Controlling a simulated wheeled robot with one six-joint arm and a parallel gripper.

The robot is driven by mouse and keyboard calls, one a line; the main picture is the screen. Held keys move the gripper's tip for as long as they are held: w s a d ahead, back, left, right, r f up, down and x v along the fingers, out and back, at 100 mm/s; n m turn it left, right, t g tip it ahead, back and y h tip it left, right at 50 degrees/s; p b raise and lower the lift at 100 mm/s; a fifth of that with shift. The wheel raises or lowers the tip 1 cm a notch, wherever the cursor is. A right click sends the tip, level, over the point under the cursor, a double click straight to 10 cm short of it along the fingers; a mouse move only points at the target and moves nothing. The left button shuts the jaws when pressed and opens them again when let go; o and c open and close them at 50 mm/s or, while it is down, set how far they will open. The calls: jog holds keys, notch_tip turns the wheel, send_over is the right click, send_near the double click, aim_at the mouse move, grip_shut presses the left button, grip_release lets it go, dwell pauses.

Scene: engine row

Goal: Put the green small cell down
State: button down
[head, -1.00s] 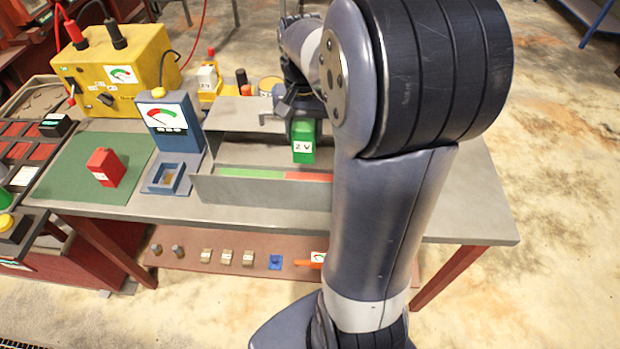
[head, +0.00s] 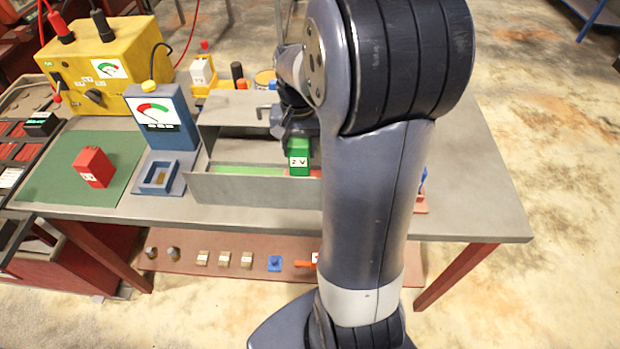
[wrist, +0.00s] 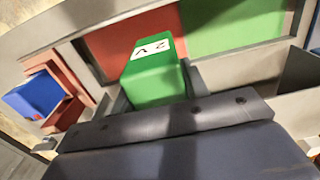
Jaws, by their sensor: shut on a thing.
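The green small cell (head: 299,157), marked "2 V", is upright in my gripper (head: 298,140). It also shows in the wrist view (wrist: 153,78), between the two fingers of my gripper (wrist: 155,92). In the head view it hangs at the grey tray (head: 240,188), in front of the red strip and near its border with the green strip (head: 245,170). In the wrist view the red strip (wrist: 110,48) and the green strip (wrist: 230,25) lie beyond it. Whether its base touches the tray floor is hidden.
A blue meter stand (head: 165,120) with a small socket is left of the tray. A red cell (head: 94,167) stands on a green mat (head: 60,185). A yellow meter box (head: 105,65) is behind. A blue piece in a red holder (wrist: 35,95) stands beside the tray.

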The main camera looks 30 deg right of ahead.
aim_at(300, 170)
jog(key=shift+f, duration=3.85)
jog(key=shift+f, duration=0.15)
jog(key=c, duration=0.8)
grip_release()
notch_tip(300, 170, up, 12)
jog(key=shift+r, duration=0.15)
